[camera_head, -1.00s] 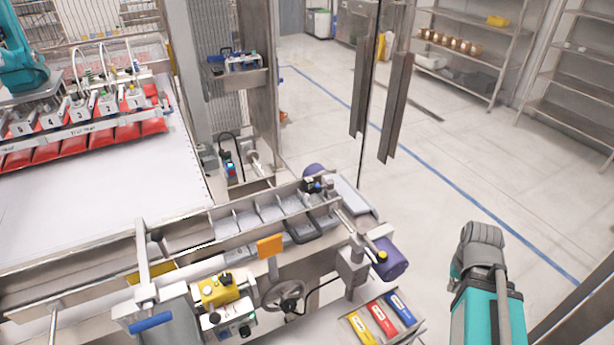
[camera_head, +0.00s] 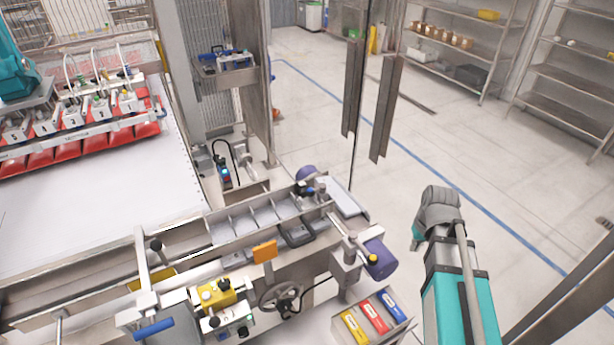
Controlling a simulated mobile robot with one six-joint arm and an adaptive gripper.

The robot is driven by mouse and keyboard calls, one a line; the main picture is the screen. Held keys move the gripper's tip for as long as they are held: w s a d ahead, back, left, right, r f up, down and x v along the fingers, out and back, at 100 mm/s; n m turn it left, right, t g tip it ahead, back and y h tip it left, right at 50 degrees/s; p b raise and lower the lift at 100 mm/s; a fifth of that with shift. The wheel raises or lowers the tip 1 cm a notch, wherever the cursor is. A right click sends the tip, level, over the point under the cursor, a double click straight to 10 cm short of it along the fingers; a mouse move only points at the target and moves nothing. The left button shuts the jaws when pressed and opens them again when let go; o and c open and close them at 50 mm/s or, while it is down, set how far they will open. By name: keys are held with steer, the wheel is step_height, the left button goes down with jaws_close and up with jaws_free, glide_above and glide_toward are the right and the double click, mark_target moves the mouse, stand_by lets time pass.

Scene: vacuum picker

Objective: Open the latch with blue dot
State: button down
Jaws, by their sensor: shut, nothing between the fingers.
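I cannot make out a latch with a blue dot in the head view. A clamp-like metal arm with a blue handle (camera_head: 154,327) stands at the front left of the conveyor, and I see no dot on it. Part of my teal and grey arm rises at the lower right, over the floor and right of the machine. My gripper's fingers do not show.
The conveyor (camera_head: 75,262) has a divided channel and a purple motor (camera_head: 380,260) at its right end. A yellow control box (camera_head: 216,294), a handwheel (camera_head: 281,297) and a bin of coloured packets (camera_head: 372,318) are in front.

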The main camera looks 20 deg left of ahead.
steer(key=w+a+r+n+y+p, duration=0.1)
steer(key=w+a+r+n+p, duration=0.35)
steer(key=a, duration=0.45)
steer(key=w+a+r+n+y+p, duration=0.1)
steer(key=w+a+r+n+p, duration=0.25)
steer(key=a+r, duration=0.45)
step_height(320, 180, up, 4)
steer(key=n+y+p, duration=0.1)
steer(key=n+p, duration=0.4)
steer(key=p, duration=0.1)
glide_above(301, 190)
steer(key=d, duration=0.1)
steer(key=shift+d, duration=0.1)
steer(key=shift+f, duration=0.15)
steer(key=b+x, duration=0.9)
steer(key=shift+s+f+b, duration=0.1)
steer(key=shift+f+b, duration=0.2)
steer(key=shift+f, duration=0.1)
steer(key=shift+f+b, duration=0.3)
steer(key=shift+s+d+f+b, duration=0.1)
steer(key=shift+d+f+b, duration=0.3)
steer(key=shift+d, duration=0.35)
steer(key=shift+s+d+f+b, duration=0.1)
steer(key=shift+d+f+b, duration=0.3)
steer(key=shift+d, duration=0.4)
